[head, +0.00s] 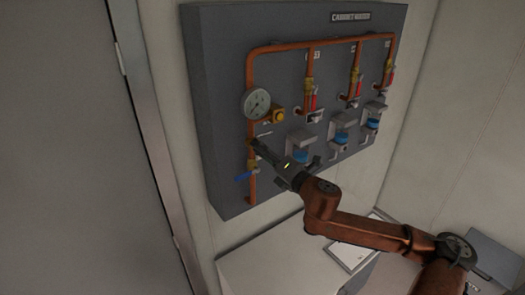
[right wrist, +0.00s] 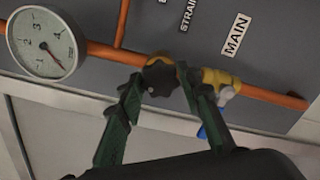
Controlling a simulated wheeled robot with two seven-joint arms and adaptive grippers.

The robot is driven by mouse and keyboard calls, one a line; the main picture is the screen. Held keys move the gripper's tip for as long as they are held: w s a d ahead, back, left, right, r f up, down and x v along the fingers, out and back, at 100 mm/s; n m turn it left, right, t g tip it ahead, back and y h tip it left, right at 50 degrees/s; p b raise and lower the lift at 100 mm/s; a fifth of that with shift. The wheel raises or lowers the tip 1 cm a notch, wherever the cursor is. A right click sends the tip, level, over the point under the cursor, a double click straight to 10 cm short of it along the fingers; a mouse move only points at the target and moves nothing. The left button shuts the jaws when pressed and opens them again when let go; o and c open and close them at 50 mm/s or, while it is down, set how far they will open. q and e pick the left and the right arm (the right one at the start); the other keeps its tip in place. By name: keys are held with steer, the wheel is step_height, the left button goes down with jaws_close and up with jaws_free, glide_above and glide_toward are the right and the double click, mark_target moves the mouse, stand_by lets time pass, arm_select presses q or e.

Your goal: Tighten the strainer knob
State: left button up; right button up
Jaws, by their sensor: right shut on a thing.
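The strainer knob (right wrist: 160,78) is a dark lobed knob on the copper pipe in the right wrist view. A brass fitting shows behind it. My right gripper (right wrist: 158,83) has one finger on each side of the knob and is shut on it. In the head view the right gripper (head: 260,146) reaches the left vertical pipe below the gauge and hides the knob. My left gripper is in neither view.
A pressure gauge (head: 256,103) sits on the pipe above the gripper. A blue-handled valve (head: 243,178) is just below. Red-handled valves (head: 313,103) and blue-banded units (head: 301,156) are to the right on the grey panel (head: 220,60). A white surface (head: 270,262) lies below.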

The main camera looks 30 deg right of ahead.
steer(key=m+p, duration=0.1)
steer(key=m, duration=1)
stand_by(0.6)
steer(key=o, duration=1.1)
steer(key=shift+o, duration=0.3)
